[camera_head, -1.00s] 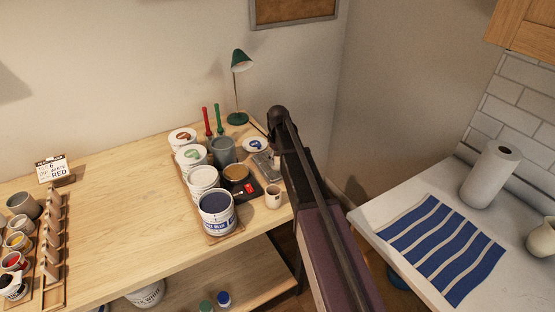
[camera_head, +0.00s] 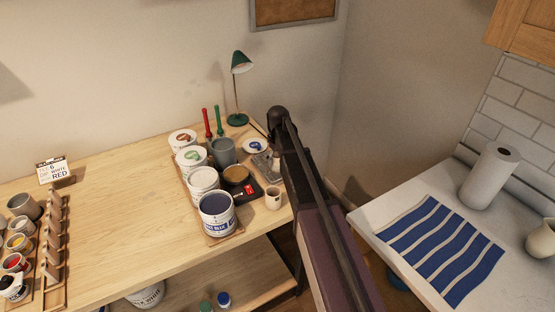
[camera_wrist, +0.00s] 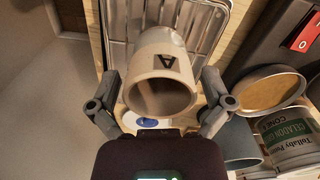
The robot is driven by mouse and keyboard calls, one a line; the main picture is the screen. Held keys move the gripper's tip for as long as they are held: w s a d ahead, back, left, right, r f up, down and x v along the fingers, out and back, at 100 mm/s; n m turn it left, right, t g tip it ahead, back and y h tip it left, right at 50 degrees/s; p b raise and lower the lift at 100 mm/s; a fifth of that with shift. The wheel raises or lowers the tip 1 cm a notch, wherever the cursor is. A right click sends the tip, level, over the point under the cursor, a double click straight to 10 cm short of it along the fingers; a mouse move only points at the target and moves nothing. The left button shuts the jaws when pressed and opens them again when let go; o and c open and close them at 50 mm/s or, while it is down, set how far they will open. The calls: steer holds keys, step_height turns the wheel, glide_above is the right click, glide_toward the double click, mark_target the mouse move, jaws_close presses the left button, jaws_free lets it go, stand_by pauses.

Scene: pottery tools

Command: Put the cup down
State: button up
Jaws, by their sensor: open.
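A cream cup with a dark letter A (camera_wrist: 165,62) sits between the two fingers of my gripper (camera_wrist: 160,98) in the wrist view. Its open mouth faces the camera and its base points away. The fingers are open, with a gap on each side of the cup. I cannot tell whether the cup touches the surface beneath it. In the head view a small cream cup (camera_head: 273,198) stands upright near the table's right front corner; I cannot tell whether it is the same cup. My arm hides most of the gripper there.
A metal tray (camera_wrist: 215,12) lies beyond the cup in the wrist view. Glaze tubs (camera_head: 215,215), a grey pot (camera_head: 222,152), a green lamp (camera_head: 240,62) and a small plate (camera_head: 256,145) crowd the table's right end. The table's middle (camera_head: 125,215) is clear.

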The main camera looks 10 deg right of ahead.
step_height(320, 180, up, 12)
steer(key=p, duration=1.1)
steer(key=shift+f, duration=0.2)
stand_by(0.4)
steer(key=s+m, duration=0.6)
steer(key=s, duration=2.1)
steer(key=shift+a, duration=0.45)
steer(key=shift+c, duration=0.2)
